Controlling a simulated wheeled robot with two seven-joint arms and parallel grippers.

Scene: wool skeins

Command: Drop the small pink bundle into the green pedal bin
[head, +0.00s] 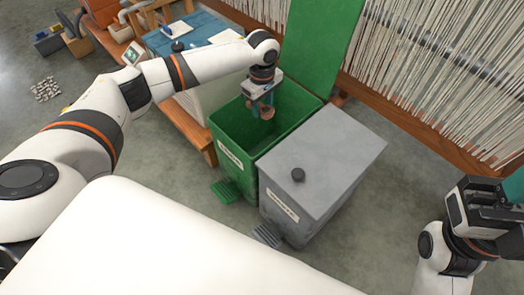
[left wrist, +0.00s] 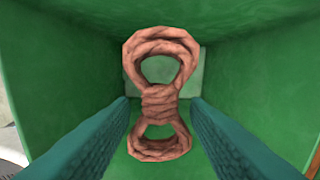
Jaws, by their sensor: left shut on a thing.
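The small pink bundle (left wrist: 160,100) is a twisted skein tied at its waist, and it fills the middle of the left wrist view. My left gripper (left wrist: 160,112) is shut on it, with a teal finger on either side. In the head view the left gripper (head: 262,108) points down at the opening of the green pedal bin (head: 229,163), and the bundle (head: 267,114) shows at the fingertips. The bin's green lid (head: 322,45) stands open. Green inner walls (left wrist: 70,70) surround the bundle in the left wrist view. My right gripper (head: 490,208) is at the right edge; its fingertips are unclear.
A grey pedal bin (head: 330,155) with a closed lid and a dark knob (head: 298,175) stands right beside the green bin. A blue-topped table (head: 185,35) is behind at the left. A loom with pale threads (head: 440,60) stands at the right. Grey floor lies in front.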

